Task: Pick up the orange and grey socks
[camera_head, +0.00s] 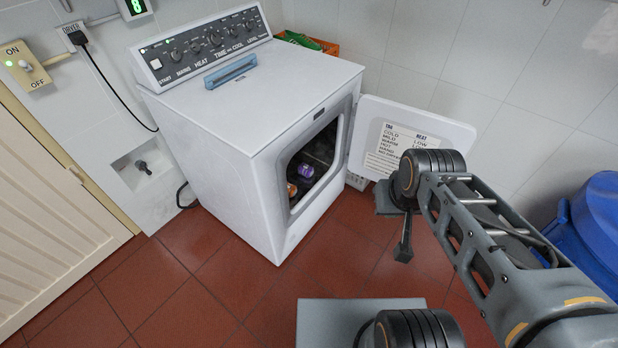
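A small orange-brown bundle (292,190) lies at the near edge inside the open dryer (215,110). It may be the orange and grey socks, but it is too small to tell. A purple bundle (306,171) lies just behind it in the drum. The rest of the dark drum is hard to see. My gripper (403,252) hangs at the end of my arm, right of the dryer and in front of its open door. It is apart from the bundles, and its fingers are too small and edge-on to show whether they are open.
The open dryer door (410,135) swings out to the right, close behind my arm. A blue bin (597,222) stands at the right. An orange crate (326,46) is behind the dryer. Red floor tiles (190,285) are clear in front of the dryer.

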